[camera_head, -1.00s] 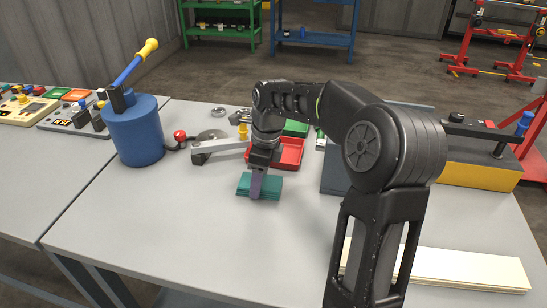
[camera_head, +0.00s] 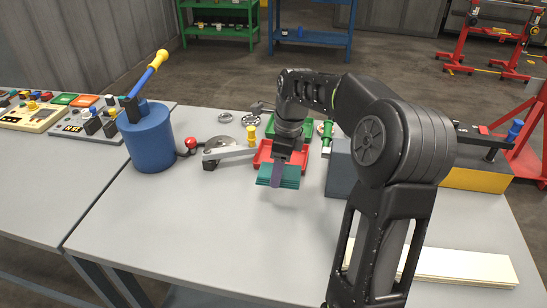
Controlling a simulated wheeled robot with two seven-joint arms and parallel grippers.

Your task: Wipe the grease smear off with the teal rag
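The teal rag (camera_head: 290,182) is a folded, layered pad in my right gripper (camera_head: 278,174), whose arm comes in from the right. The gripper points down and is shut on the rag. The rag is a little above the grey table (camera_head: 215,235), with a soft shadow below it, in front of the red tray. I see no grease smear on the bare tabletop; the arm and the rag hide parts of it. My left gripper is not in view.
A blue cylinder with a lever (camera_head: 150,138) stands at the left, beside a grey lever tool (camera_head: 228,150). The red tray (camera_head: 264,154) is behind the rag. A grey block (camera_head: 338,172) stands right of it. Pale boards (camera_head: 460,265) lie at front right. The front-left tabletop is clear.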

